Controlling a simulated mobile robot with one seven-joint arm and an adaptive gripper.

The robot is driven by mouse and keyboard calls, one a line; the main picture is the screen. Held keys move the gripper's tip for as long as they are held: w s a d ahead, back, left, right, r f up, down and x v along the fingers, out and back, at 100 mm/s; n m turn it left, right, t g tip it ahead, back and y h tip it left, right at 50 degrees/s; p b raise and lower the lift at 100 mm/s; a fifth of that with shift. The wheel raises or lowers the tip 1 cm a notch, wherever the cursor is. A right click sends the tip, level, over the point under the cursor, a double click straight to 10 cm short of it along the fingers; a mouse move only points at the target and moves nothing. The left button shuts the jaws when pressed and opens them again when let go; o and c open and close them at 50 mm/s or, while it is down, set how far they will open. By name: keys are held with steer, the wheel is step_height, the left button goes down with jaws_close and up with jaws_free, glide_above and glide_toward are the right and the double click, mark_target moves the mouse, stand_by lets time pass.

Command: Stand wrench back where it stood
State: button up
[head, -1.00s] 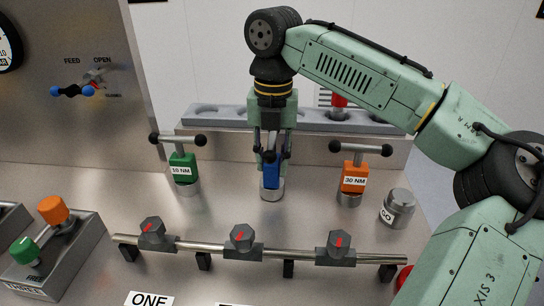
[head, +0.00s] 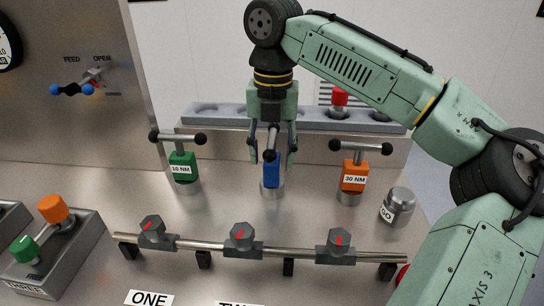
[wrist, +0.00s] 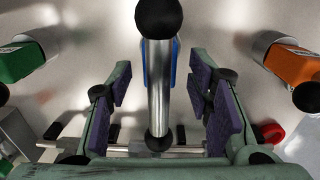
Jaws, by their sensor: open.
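The blue wrench (head: 271,174) stands upright on a round metal base, between the green and orange wrenches. In the wrist view its T-bar handle (wrist: 159,85) runs lengthwise between my fingers, with a black ball at each end. My gripper (head: 271,152) is open above and around the top of the blue wrench. In the wrist view the purple finger pads (wrist: 167,98) stand apart on both sides of the bar, with gaps visible. The wrench's label is not visible.
The green 10 NM wrench (head: 183,167) stands to the left and the orange 30 NM wrench (head: 354,176) to the right, both close by. A rail with several dark knobs (head: 241,237) lies in front. A grey rack (head: 215,117) stands behind. A metal weight (head: 398,206) sits at right.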

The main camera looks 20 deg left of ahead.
step_height(320, 180, up, 11)
steer(key=shift+d+f+p, duration=0.1)
steer(key=shift+p, duration=0.35)
